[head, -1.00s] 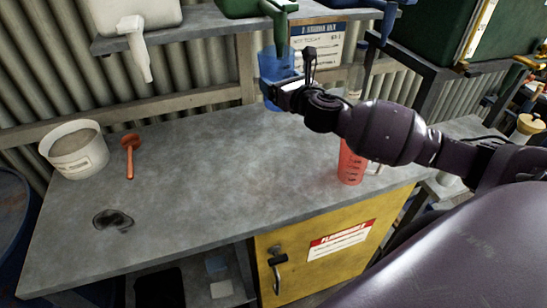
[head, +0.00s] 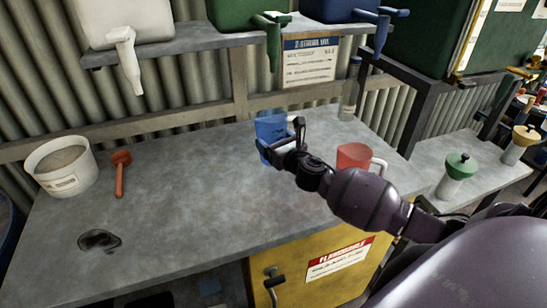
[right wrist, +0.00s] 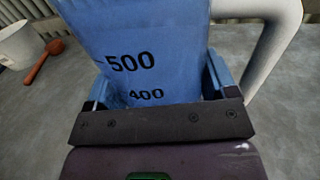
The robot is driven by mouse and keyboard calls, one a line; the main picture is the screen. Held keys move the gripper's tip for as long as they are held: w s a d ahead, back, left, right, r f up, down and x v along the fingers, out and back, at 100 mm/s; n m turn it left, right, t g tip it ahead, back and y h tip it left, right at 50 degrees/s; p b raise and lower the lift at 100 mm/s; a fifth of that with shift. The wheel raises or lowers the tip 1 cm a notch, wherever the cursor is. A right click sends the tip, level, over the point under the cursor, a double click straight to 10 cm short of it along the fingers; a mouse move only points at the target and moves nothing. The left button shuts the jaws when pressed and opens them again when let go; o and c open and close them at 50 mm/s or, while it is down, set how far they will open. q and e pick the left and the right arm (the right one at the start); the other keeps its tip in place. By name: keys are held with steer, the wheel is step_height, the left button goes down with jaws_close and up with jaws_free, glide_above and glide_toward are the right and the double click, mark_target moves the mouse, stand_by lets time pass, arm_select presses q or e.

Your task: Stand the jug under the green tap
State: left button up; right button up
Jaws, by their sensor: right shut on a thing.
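The blue jug (head: 268,129) has printed marks and a pale handle, as the right wrist view (right wrist: 135,60) shows. My right gripper (head: 292,143) is shut on its body, seen close in the right wrist view (right wrist: 160,105). The jug is upright or nearly so, low over the bench (head: 190,180); I cannot tell whether its base touches. The green tap (head: 272,40) hangs from the green container (head: 235,12) on the shelf, above the jug in the picture with a clear gap between. Their depth alignment is unclear. My left gripper is out of view.
A red jug (head: 351,157) stands right of the blue one, partly behind my arm. A white tap (head: 125,58) and blue tap (head: 381,32) flank the green one. A bucket (head: 62,170), orange scoop (head: 120,175) and dark stain (head: 99,240) are at left. The bench middle is clear.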

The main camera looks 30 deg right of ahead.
steer(key=shift+f+b, duration=0.8)
steer(key=shift+f, duration=1.7)
steer(key=shift+r, duration=0.1)
steer(key=o, duration=0.9)
steer(key=shift+c, duration=0.2)
steer(key=s, duration=1.2)
